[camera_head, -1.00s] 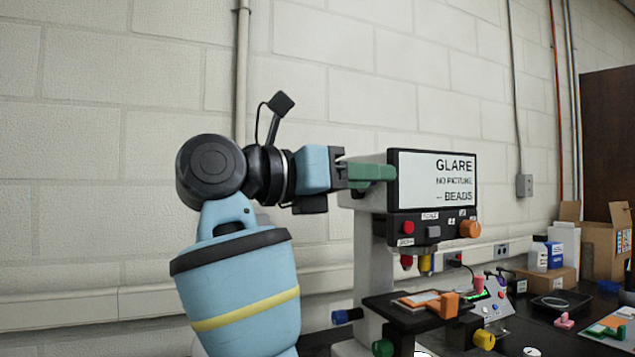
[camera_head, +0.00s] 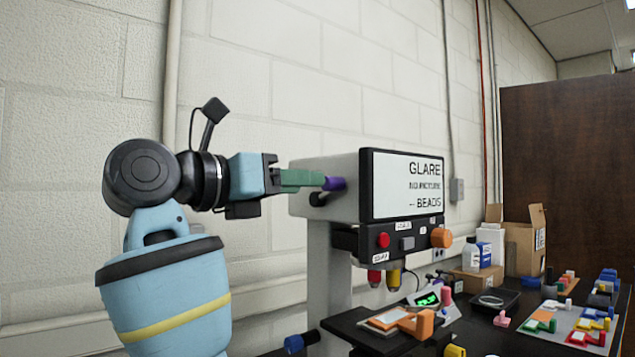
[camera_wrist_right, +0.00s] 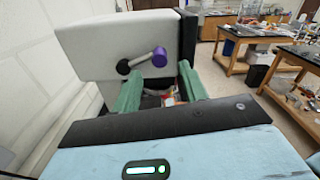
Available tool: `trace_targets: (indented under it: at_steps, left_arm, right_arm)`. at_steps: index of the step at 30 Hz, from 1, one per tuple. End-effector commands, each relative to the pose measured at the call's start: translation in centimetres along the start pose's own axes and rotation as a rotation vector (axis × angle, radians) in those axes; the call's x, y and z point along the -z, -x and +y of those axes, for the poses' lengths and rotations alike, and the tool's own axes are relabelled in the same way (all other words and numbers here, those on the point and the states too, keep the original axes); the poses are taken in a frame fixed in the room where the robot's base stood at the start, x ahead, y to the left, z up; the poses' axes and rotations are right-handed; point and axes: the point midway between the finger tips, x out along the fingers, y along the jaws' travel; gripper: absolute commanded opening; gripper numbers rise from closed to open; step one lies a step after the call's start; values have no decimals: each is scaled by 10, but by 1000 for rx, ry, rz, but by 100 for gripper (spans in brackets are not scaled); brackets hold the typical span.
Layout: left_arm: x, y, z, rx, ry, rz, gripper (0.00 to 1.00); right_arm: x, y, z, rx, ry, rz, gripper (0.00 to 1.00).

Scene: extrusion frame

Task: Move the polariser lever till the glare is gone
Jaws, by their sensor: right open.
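My right gripper (camera_head: 318,179) has green fingers, with the tips close to the knob. In the wrist view the open right gripper (camera_wrist_right: 158,78) has its fingers apart, with the knob just above and between the tips; contact cannot be told. The screen (camera_head: 407,187) reads "GLARE", "NO PICTURE" and "BEADS". My left gripper is out of view.
Below the screen are a red button (camera_head: 383,240) and an orange knob (camera_head: 441,237). A stage (camera_head: 345,324) with an orange-edged slide lies under red and yellow objectives. Cardboard boxes (camera_head: 523,243) and several coloured parts stand at the right. A wall runs close behind.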

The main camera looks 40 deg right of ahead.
Motion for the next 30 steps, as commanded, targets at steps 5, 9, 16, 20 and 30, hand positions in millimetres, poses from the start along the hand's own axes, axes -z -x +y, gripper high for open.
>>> trace_targets:
  at_steps: [5,9,16,20,30]
  left_arm:
    - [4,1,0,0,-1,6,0]
    - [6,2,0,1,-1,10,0]
    - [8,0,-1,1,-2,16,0]
    - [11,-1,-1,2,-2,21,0]
    - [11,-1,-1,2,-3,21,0]
  right_arm:
    - [0,-27,-1,2,-2,1,43]
    - [-1,-40,-1,1,-2,0,43]
    - [0,-46,0,0,0,0,43]
    - [0,-46,0,-1,0,0,43]
    - [0,-45,0,0,0,0,1]
